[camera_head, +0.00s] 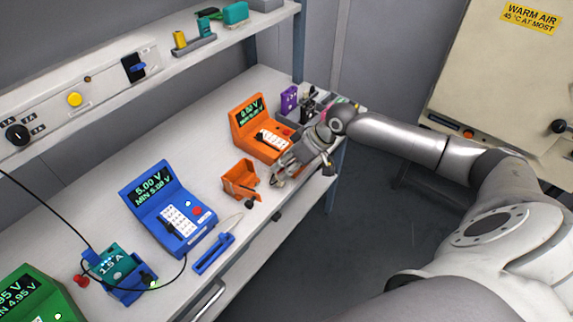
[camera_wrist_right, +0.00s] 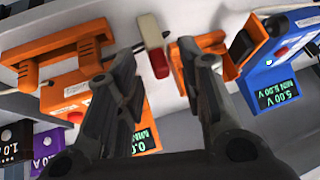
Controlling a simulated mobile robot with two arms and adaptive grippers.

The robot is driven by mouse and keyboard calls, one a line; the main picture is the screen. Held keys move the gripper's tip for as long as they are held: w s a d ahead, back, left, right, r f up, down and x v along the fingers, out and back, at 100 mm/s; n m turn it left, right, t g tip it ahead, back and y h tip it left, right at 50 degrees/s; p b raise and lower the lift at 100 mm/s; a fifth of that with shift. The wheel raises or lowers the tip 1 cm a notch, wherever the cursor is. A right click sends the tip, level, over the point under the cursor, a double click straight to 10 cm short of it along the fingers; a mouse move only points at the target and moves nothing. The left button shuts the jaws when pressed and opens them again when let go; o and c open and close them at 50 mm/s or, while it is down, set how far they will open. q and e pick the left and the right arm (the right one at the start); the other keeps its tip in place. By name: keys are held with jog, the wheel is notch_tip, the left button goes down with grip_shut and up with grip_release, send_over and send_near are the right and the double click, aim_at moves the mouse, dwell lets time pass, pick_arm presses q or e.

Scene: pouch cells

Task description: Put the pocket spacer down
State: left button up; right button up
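In the head view my right gripper (camera_head: 279,178) is low over the front of the bench, between the orange holder (camera_head: 238,181) and the bench's front edge. In the right wrist view the two dark fingers of that gripper (camera_wrist_right: 156,58) stand well apart. A small block with a white part and a red part (camera_wrist_right: 153,45) lies beyond and between the fingertips, with a visible gap on both sides. It may be the pocket spacer; I cannot tell for sure. The orange holder (camera_wrist_right: 217,50) is close beside the right-hand finger. My left gripper is not in view.
The orange tester (camera_head: 262,138) stands behind my right gripper. An orange bracket (camera_wrist_right: 62,62) lies left of the fingers. Bare bench shows around the blue tester.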

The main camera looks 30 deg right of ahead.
jog(key=b+v, duration=0.1)
jog(key=v, duration=1.1)
jog(key=shift+a, duration=0.1)
